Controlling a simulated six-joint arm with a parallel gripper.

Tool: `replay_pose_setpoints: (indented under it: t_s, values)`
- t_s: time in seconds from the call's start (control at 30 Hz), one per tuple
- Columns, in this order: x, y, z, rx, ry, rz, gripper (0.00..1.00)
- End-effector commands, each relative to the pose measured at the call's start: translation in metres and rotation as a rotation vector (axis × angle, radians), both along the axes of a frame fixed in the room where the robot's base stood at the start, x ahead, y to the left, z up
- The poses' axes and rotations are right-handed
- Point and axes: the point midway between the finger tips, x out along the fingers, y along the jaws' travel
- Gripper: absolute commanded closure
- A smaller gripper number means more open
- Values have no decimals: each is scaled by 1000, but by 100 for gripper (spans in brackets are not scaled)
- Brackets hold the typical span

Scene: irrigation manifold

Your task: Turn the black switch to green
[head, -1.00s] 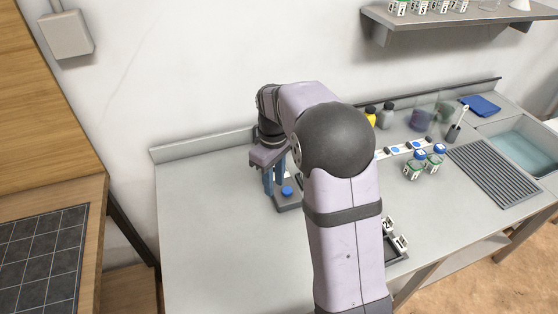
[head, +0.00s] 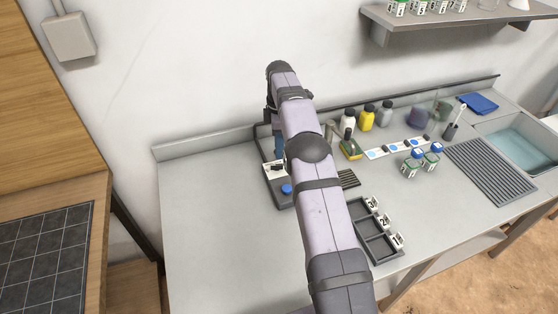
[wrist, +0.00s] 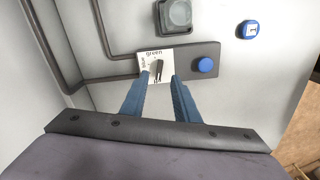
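The black switch (wrist: 158,70) sits on a white plate (wrist: 145,57) in the wrist view. The plate reads "green" along its top and "blue" at its left side. Which label the switch points to is hard to tell. My gripper (wrist: 160,79) is open, its two blue fingers apart, with the switch between their tips in the picture. No contact is clear. In the head view the plate (head: 274,168) shows below my gripper (head: 279,152), and my arm hides part of this area.
A blue round knob (wrist: 205,65) is on the same grey panel (wrist: 212,50), right of the plate. A grey box (wrist: 174,14) and a blue-topped item (wrist: 249,29) lie beyond. A black tray (head: 375,230) stands on the right; the counter's left is clear.

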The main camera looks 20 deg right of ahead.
Motion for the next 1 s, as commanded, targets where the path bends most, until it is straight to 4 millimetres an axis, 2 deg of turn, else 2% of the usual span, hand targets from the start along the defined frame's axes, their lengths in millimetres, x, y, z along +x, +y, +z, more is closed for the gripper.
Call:
replay_pose_setpoints:
  t_s: [0.27,0.7,1.0]
  values:
    - [0,0,-11,1,2,0,72]
    - [0,0,-62,1,2,-1,72]
    - [0,0,-73,0,-1,-1,72]
